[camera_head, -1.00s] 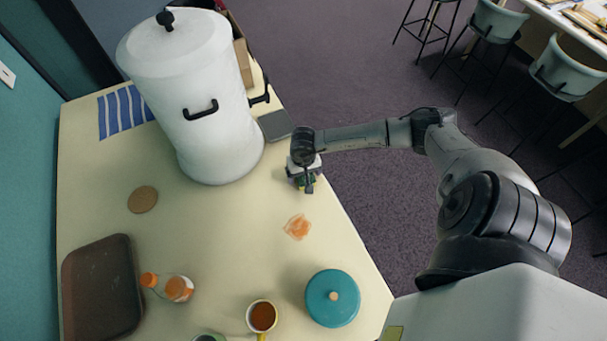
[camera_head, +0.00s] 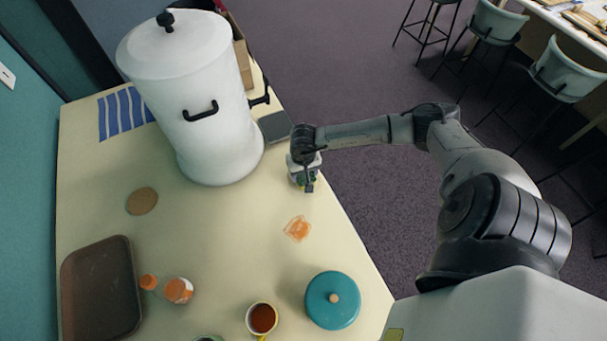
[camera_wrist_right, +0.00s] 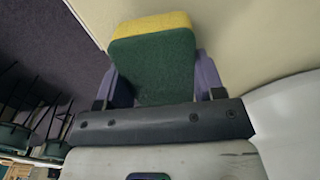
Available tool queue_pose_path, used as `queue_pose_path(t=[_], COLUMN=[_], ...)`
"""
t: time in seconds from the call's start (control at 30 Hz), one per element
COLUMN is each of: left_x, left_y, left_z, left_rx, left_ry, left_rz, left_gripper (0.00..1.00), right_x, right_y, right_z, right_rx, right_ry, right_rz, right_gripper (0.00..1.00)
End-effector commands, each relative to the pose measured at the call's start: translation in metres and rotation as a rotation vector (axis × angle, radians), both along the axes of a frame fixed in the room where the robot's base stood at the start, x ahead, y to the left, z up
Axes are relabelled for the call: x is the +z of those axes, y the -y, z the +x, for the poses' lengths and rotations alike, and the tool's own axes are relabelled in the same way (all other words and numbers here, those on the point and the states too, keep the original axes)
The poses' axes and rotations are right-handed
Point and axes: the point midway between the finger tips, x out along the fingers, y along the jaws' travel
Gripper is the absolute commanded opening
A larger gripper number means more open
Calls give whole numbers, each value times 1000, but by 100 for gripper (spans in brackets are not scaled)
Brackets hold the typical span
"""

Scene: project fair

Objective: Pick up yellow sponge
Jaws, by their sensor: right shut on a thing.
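The yellow sponge (camera_wrist_right: 152,22) has a green scouring side and shows large in the right wrist view. My right gripper (camera_wrist_right: 155,75) is shut on it, with one purple finger on each side. In the head view my right gripper (camera_head: 306,185) is at the right edge of the table, to the right of the white urn. There the sponge is mostly hidden by the gripper. Whether it touches the table is hard to tell. My left gripper is not in view.
A large white urn (camera_head: 215,120) stands left of my right gripper, with a grey flat item (camera_head: 275,126) beside it. An orange spill (camera_head: 297,228), a teal lidded pot (camera_head: 332,300), a mug (camera_head: 261,319), an orange-capped bottle (camera_head: 178,290) and a brown tray (camera_head: 100,290) are nearer.

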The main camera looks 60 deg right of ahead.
Motion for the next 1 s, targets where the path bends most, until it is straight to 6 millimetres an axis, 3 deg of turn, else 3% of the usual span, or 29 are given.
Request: queue_pose_path(t=[0.13, 0.5, 0.7, 1.0], left_x=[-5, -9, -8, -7], left_y=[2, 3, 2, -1], left_z=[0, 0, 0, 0], left_rx=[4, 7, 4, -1], left_ry=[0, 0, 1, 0], left_rz=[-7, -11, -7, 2], left_gripper=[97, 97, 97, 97], right_x=[26, 66, 80, 90], right_y=[3, 15, 19, 23], right_z=[-4, -72, -94, -111], right_rx=[3, 5, 2, 2], right_ry=[-1, -6, -5, -1], right_rz=[-5, -4, -4, -1], right_gripper=[41, 41, 41, 41])
